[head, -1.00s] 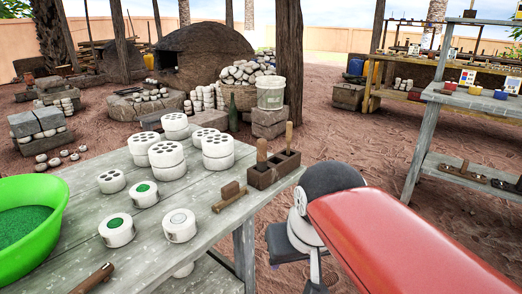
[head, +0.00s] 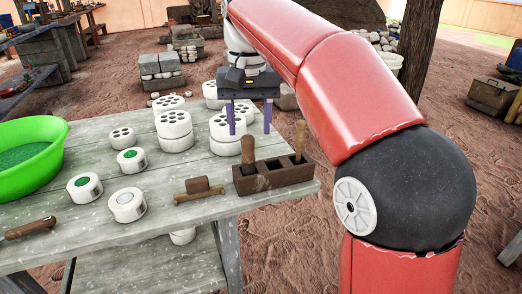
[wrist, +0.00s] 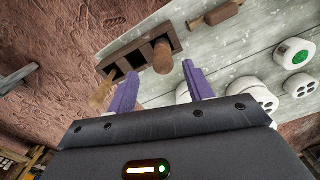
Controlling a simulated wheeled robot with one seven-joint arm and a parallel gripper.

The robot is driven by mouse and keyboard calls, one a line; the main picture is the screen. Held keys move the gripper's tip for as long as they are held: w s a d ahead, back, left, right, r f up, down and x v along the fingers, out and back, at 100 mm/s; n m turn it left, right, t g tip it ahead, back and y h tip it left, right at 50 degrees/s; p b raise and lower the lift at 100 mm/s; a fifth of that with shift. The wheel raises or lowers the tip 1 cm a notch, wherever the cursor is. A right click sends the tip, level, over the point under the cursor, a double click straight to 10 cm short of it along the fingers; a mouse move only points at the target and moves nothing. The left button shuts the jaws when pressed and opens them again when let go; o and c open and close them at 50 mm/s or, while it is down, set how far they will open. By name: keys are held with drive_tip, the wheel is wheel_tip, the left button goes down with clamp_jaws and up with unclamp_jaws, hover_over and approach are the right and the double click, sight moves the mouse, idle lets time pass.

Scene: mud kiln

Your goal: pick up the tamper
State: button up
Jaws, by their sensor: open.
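A dark wooden rack (head: 285,177) with several slots stands at the right end of the grey table. Two wooden-handled tools stand upright in it, a thick-handled one (head: 248,150) at the left and a thinner one (head: 299,138) at the right. Their lower ends are hidden in the slots, so I cannot tell which is the tamper. My gripper (head: 249,132) is open and empty, with purple fingers pointing down, above and behind the rack. In the wrist view the rack (wrist: 128,66), thick handle (wrist: 162,58) and thin handle (wrist: 100,94) lie beyond the fingertips (wrist: 163,76).
A small wooden block on a bar (head: 198,189) lies left of the rack. White perforated cylinders (head: 174,125), some stacked, stand close behind and left. A green basin (head: 50,135) and a wooden-handled tool (head: 30,228) are at the far left. A tree trunk (head: 417,50) rises behind.

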sight(248, 153)
drive_tip(key=f, duration=0.4)
drive_tip(key=f+b, duration=0.1)
drive_tip(key=f, duration=0.2)
drive_tip(key=shift+a+f, duration=0.2)
drive_tip(key=shift+f, duration=0.15)
drive_tip(key=c, duration=1.1)
drive_tip(key=shift+o, duration=0.2)
wheel_tip(248, 153, up, 10)
drive_tip(key=shift+f+p, duration=0.1)
drive_tip(key=shift+p, duration=0.45)
drive_tip(key=shift+a, duration=0.1)
